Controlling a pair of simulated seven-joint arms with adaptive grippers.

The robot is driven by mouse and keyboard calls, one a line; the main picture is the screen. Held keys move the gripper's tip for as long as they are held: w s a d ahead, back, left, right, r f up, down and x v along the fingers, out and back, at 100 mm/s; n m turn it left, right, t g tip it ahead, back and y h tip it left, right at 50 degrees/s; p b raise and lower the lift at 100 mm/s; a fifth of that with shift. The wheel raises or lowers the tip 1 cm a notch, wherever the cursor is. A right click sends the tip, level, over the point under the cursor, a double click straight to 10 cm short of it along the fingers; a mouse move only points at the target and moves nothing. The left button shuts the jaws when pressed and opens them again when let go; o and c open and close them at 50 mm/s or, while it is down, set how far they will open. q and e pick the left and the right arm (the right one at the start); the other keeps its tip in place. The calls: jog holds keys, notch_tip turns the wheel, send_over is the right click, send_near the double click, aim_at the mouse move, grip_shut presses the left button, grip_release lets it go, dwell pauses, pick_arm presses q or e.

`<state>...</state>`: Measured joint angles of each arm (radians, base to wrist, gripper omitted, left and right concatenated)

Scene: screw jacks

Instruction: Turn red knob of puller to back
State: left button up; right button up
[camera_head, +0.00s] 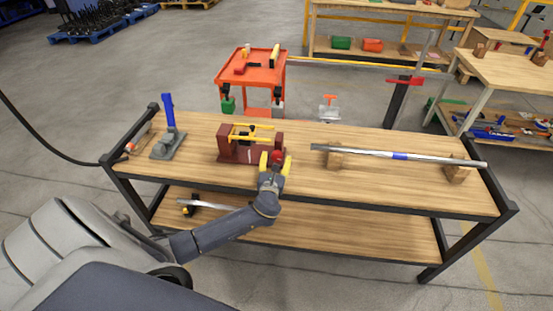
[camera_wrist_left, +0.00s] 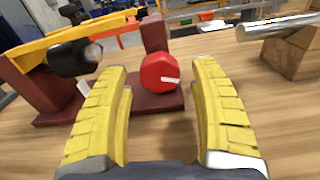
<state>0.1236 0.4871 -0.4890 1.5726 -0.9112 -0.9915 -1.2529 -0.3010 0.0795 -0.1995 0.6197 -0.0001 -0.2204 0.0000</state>
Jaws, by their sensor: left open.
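The puller (camera_head: 238,151) stands on the wooden workbench, with a dark red base and uprights and a yellow arm on top. Its red knob (camera_head: 277,157) is at its right end. In the left wrist view, the red knob (camera_wrist_left: 162,75) shows a white mark pointing right. My left gripper (camera_head: 275,163) has yellow fingers and is open, in front of the knob. In the wrist view the knob sits beyond and between the open fingers (camera_wrist_left: 160,95), apparently not gripped. A black cylinder (camera_wrist_left: 75,57) shows on the puller at the left. My right gripper is not in view.
A metal bar with a blue band (camera_head: 399,156) rests on wooden blocks (camera_head: 457,169) at the right of the bench. A blue-handled tool (camera_head: 168,125) stands at the left. The bench (camera_head: 350,190) is clear in front. An orange cart (camera_head: 252,70) stands behind.

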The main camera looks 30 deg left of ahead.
pick_arm(q)
jog(key=shift+w+a, duration=0.15)
jog(key=shift+w, duration=0.2)
jog(key=c, duration=1.2)
